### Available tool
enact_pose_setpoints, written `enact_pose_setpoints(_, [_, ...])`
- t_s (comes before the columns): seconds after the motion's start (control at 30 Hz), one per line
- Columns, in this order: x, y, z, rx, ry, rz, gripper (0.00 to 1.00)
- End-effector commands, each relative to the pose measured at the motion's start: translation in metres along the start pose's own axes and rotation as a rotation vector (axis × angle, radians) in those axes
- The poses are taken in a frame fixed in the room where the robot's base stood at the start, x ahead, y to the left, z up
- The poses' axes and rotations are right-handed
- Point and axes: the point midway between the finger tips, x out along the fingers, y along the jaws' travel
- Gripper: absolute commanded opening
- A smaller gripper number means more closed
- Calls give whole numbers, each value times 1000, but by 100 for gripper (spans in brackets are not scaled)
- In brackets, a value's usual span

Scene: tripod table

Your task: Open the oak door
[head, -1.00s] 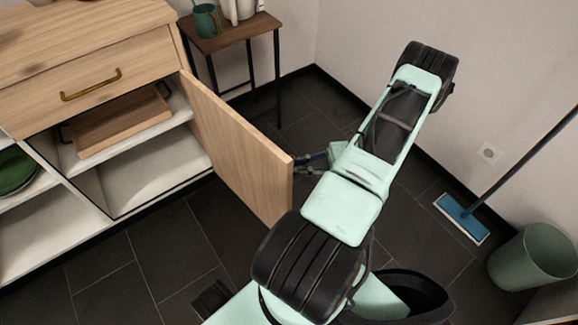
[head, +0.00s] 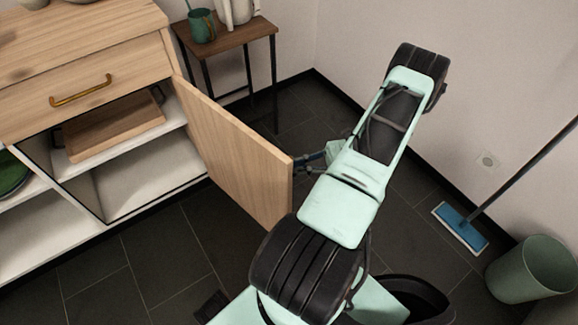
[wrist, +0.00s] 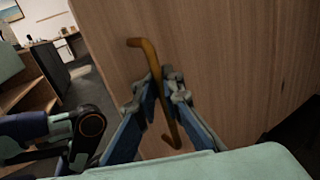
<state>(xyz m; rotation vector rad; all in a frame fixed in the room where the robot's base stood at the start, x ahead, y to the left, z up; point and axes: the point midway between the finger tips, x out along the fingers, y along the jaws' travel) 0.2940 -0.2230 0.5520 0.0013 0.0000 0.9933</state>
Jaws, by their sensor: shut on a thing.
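The oak door (head: 238,150) stands wide open, swung out from the cabinet on its right-hand hinge side. Its outer face fills much of the wrist view (wrist: 225,60). A brass bar handle (wrist: 150,62) is on that face. My gripper (wrist: 162,88) is shut on the handle, with a blue finger on each side of it. In the head view, my gripper (head: 312,160) shows only in part behind the door's free edge, and the handle is hidden there.
The open cabinet holds a wooden tray (head: 115,130) on its shelf and a green dish (head: 12,172) at left. A drawer with a brass handle (head: 80,91) is shut above. A small side table (head: 225,42) stands behind the door. A mop (head: 460,228) and bin (head: 532,270) stand right.

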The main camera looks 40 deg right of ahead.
Motion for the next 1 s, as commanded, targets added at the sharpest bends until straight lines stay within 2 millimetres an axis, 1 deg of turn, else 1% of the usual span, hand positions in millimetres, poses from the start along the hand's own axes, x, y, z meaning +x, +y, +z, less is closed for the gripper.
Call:
enact_pose_setpoints(0.03, [-3,4,-1,8,4,4,0])
enact_pose_setpoints(0.17, [-3,4,-1,8,4,4,0])
enact_pose_setpoints(0.2, [-3,4,-1,8,4,4,10])
enact_pose_setpoints(0.33, [-2,4,-1,6,3,3,24])
enact_pose_setpoints(0.57, [-1,2,-1,3,2,3,24])
enact_pose_setpoints(0.67, [-4,2,-1,2,3,2,24])
enact_pose_setpoints(0.77, [-14,1,-1,2,4,0,24])
enact_pose_setpoints(0.87, [-31,2,-2,2,5,-1,24])
enact_pose_setpoints(1.0, [-61,2,-2,2,5,-1,24])
